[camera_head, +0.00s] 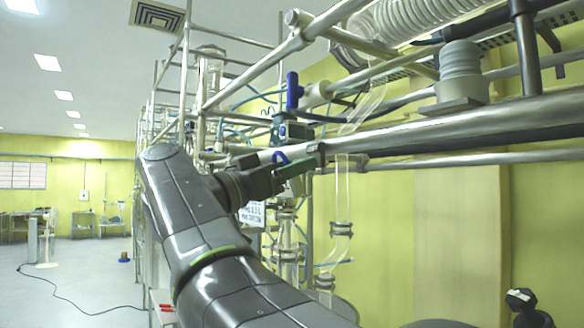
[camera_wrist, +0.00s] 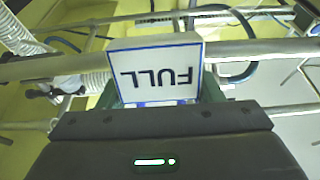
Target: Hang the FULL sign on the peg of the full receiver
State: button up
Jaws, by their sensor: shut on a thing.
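The FULL sign (camera_wrist: 158,60) is a white plate with dark letters and a blue border, upside down in the wrist view. My gripper (camera_wrist: 158,98) is shut on its lower part in that view, with a green finger showing at either side. In the head view my gripper (camera_head: 299,166) is at the pipe frame, just below a thick horizontal pipe. The sign's face cannot be made out there. A blue loop (camera_head: 281,157) shows by the gripper; I cannot tell whether it belongs to the sign. I cannot make out the peg or a receiver for certain.
Metal pipes (camera_head: 430,128) run close above and right of my gripper. A blue-handled valve (camera_head: 292,92) stands above it. Glass tubing (camera_head: 341,200) hangs below right. A white printed label (camera_head: 252,214) is below the wrist. The floor (camera_head: 85,270) at left is mostly open.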

aim_at(316, 169)
jog(key=shift+w+d+f, duration=0.1)
jog(key=shift+w+d, duration=0.75)
jog(key=shift+d, duration=0.3)
jog(key=shift+w+d, duration=0.8)
jog(key=shift+d, duration=0.35)
jog(key=shift+d, duration=0.1)
jog(key=shift+d+f, duration=0.2)
jog(key=shift+w+d+f, duration=0.1)
jog(key=shift+w+f, duration=0.05)
jog(key=shift+f, duration=0.25)
jog(key=o, duration=1.1)
jog(key=shift+c, duration=0.2)
jog(key=shift+c, duration=1)
